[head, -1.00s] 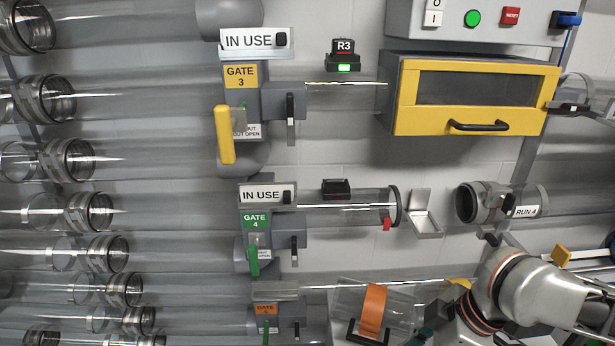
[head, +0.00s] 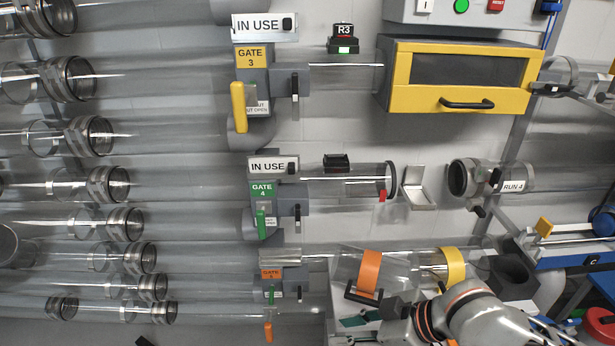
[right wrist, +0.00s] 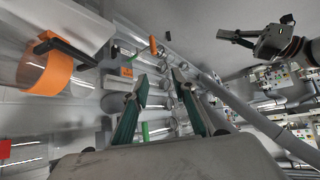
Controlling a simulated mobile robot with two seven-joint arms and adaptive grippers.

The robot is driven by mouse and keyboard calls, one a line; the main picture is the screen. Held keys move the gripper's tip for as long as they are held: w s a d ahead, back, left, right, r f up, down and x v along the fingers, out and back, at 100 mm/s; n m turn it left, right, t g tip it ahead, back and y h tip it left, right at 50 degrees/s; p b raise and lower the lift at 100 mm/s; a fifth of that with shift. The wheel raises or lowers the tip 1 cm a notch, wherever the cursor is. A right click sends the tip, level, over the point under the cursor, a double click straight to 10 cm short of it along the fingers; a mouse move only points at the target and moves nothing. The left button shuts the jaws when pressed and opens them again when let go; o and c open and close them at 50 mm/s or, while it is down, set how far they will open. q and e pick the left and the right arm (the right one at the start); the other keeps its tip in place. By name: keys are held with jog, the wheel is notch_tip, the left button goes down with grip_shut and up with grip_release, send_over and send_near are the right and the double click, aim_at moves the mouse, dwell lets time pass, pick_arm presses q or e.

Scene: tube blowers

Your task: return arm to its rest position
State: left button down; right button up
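My right arm comes in at the lower right of the head view, its gripper (head: 352,328) pointing left, below the orange-banded clear tube. In the right wrist view the two green-padded fingers of the right gripper (right wrist: 160,78) stand apart with nothing between them. My left gripper (right wrist: 232,37) shows at the upper right of the right wrist view, clear of the tubes; its finger gap is not clear. The clear tube piece with an orange band (head: 369,272) and a yellow band (head: 453,265) lies behind and above my right arm.
Gate 3 (head: 251,57), gate 4 (head: 263,191) and an orange-labelled gate (head: 271,274) stand along the wall. A yellow-framed box (head: 400,75) and a RUN 4 tube (head: 515,176) are at right. Clear tubes fill the left. A dark cup (head: 512,275) stands near my right arm.

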notch_tip(320, 180, down, 7)
jog(key=d+m+t+p, duration=0.1)
jog(key=m+t+p, duration=0.1)
jog(key=m+t, duration=0.3)
pick_arm(q)
jog(key=shift+s+d+r+p, duration=0.4)
jog(key=shift+s+r+p, duration=0.05)
jog(key=shift+s+r, duration=0.2)
pick_arm(e)
jog(key=s+d+f+m+t+h, duration=0.1)
jog(key=s+d+f+m+h, duration=0.2)
jog(key=s+d+f, duration=0.8)
jog(key=shift+s+f+h, duration=0.3)
jog(key=shift+s+h, duration=0.1)
jog(key=shift+h, duration=0.8)
jog(key=shift+d, duration=0.1)
